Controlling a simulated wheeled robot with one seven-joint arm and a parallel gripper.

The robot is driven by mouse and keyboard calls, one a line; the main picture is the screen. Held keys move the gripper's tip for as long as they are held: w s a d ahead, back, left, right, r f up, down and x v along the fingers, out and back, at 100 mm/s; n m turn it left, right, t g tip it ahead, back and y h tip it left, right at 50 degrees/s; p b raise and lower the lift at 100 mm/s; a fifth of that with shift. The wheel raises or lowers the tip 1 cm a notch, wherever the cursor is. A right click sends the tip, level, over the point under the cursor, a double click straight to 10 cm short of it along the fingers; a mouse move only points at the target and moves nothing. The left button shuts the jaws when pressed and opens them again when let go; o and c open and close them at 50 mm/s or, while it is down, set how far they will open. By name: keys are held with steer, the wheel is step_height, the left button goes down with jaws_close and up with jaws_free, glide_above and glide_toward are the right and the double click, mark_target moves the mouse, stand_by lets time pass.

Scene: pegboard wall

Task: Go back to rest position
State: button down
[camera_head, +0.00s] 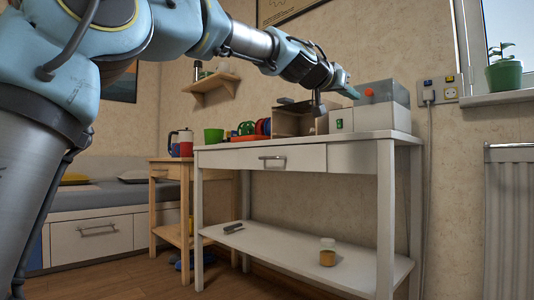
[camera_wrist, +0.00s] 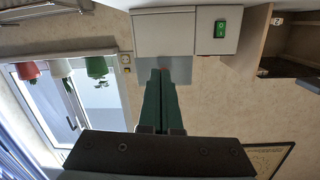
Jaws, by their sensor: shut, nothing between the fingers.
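My arm reaches from the left across the top of the head view. My gripper (camera_head: 352,93) is above the white table (camera_head: 300,147), in front of the grey box-shaped machine (camera_head: 397,117) with a red round part. In the wrist view, which looks upside down, the dark green fingers of my gripper (camera_wrist: 160,73) lie together with nothing between them. Their tips overlap the machine (camera_wrist: 165,35) in the picture; I cannot tell how far apart they are. The green switch (camera_wrist: 221,28) of the machine shows beside them.
A wall shelf (camera_head: 212,86), a wooden side table (camera_head: 166,170) and a potted plant (camera_head: 504,75) are nearby.

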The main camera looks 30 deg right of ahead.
steer(key=shift+w, duration=0.1)
steer(key=w+a+f+n+t+y+p, duration=0.35)
steer(key=w+a+f+y+p, duration=0.3)
steer(key=w+a+f, duration=0.65)
steer(key=w+a+f+n+y+p, duration=0.2)
steer(key=w+a+f+p, duration=0.15)
steer(key=a, duration=0.35)
steer(key=w+a+f+n+y+p, duration=0.15)
steer(key=a+f, duration=0.25)
steer(key=a, duration=0.4)
steer(key=s+a+f+n+g+y+p, duration=0.1)
steer(key=s+a+f+n+y+p, duration=0.2)
steer(key=a, duration=0.8)
steer(key=a+f+n+g+y+p, duration=0.15)
steer(key=a+f+p, duration=0.3)
steer(key=a, duration=0.55)
steer(key=s+a+f+n+g+y+p, duration=0.25)
steer(key=s+a+n+p, duration=0.2)
steer(key=s+a, duration=0.8)
step_height(320, 180, up, 37)
steer(key=w+p, duration=0.1)
steer(key=p, duration=3.5)
steer(key=shift+w+f+h, duration=0.2)
steer(key=shift+h, duration=0.2)
